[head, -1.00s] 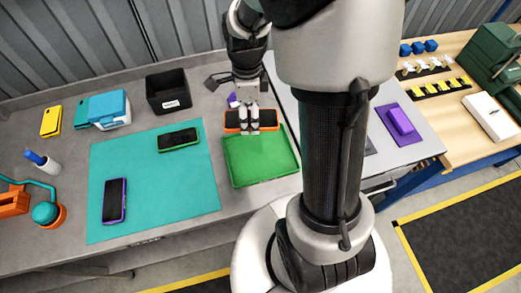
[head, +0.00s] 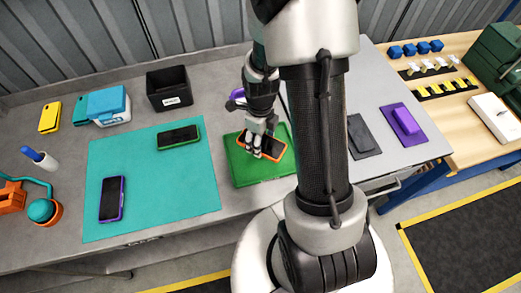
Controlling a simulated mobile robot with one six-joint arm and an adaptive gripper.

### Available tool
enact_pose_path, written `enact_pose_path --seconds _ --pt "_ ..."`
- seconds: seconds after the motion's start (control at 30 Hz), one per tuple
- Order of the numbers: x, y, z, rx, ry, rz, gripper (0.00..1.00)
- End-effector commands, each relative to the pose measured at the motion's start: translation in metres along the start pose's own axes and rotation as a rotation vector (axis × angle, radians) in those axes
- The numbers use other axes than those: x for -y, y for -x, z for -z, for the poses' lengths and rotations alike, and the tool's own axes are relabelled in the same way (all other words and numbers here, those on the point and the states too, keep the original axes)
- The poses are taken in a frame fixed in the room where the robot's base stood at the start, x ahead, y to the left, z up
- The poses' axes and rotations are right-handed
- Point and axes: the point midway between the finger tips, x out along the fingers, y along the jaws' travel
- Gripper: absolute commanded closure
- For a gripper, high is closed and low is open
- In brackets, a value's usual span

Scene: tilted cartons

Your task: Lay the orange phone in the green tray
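The orange phone (head: 272,147), dark-faced with an orange rim, is over the green tray (head: 242,172), turned at an angle to the tray's sides. My gripper (head: 257,151) is at the phone, its fingers covering the phone's left part, and appears shut on it. I cannot tell whether the phone's underside touches the tray floor. My column hides the tray's right end.
A teal mat (head: 150,205) left of the tray holds a green phone (head: 179,137) and a purple phone (head: 112,198). A black bin (head: 169,90) stands behind. A dark grey pad (head: 363,136) and a purple block (head: 405,121) lie right of my column.

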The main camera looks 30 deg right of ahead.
Motion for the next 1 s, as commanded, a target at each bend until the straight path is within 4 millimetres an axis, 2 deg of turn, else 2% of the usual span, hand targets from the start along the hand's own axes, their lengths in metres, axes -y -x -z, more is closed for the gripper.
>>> enact_pose_path --seconds 0.03,0.27,0.5,0.87,0.9,1.0 --pt "0.0 -0.008 0.0 -0.001 0.0 -0.001 0.74" --pt "0.0 -0.023 0.0 -0.001 0.001 -0.001 0.74" --pt "0.0 -0.057 0.0 -0.001 0.001 -0.001 0.74" --pt "0.0 -0.06 0.0 0.001 0.001 0.001 0.74" --pt "0.0 -0.059 0.0 0.0 0.001 0.0 0.38" --pt "0.0 -0.059 0.0 0.0 0.001 0.0 0.32"
